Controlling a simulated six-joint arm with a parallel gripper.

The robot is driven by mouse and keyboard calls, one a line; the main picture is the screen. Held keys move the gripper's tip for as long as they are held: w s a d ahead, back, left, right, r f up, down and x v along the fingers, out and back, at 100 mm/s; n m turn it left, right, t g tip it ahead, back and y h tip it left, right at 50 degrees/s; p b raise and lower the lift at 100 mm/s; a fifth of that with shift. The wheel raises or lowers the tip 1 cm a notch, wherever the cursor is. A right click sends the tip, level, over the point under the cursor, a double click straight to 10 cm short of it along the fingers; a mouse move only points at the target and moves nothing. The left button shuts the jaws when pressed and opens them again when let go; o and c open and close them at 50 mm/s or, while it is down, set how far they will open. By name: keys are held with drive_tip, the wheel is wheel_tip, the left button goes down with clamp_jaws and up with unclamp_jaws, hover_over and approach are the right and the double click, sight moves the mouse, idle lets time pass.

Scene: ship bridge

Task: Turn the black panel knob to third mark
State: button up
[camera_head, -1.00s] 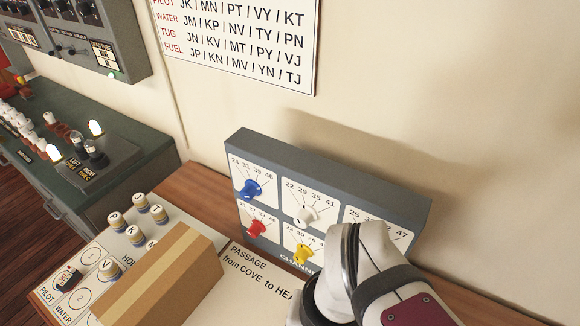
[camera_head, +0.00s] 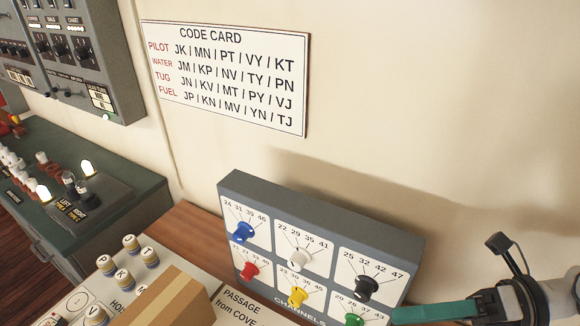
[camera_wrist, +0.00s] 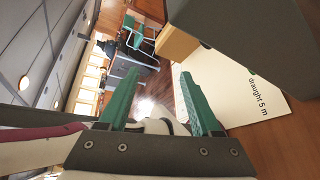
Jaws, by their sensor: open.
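The black knob (camera_head: 366,287) is at the upper right of the grey channel panel (camera_head: 325,205), on a white plate marked 25, 32, 42, 47. Its pointer direction is too small to tell. In the head view my gripper (camera_head: 398,314) is at the lower right, its green finger beside the panel's right part, apart from the black knob. The wrist view shows both green fingers of my gripper (camera_wrist: 156,80) spread apart with nothing between them. The knob is not identifiable in the wrist view.
Blue (camera_head: 244,232), white (camera_head: 299,259), red (camera_head: 249,270), yellow (camera_head: 298,296) and green (camera_head: 354,320) knobs sit close around on the same panel. A cardboard box (camera_head: 172,298) and a passage sheet (camera_head: 243,305) lie in front. A code card (camera_head: 228,75) hangs on the wall.

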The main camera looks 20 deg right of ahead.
drive_tip(key=s+d+f+m+t+h, duration=0.1)
drive_tip(key=s+d+m+t, duration=0.2)
drive_tip(key=d+m+t, duration=0.5)
drive_tip(key=m, duration=0.1)
approach(362, 294)
drive_tip(key=shift+g, duration=0.3)
drive_tip(key=x, duration=1)
drive_tip(key=shift+w+d+f, duration=0.35)
clamp_jaws()
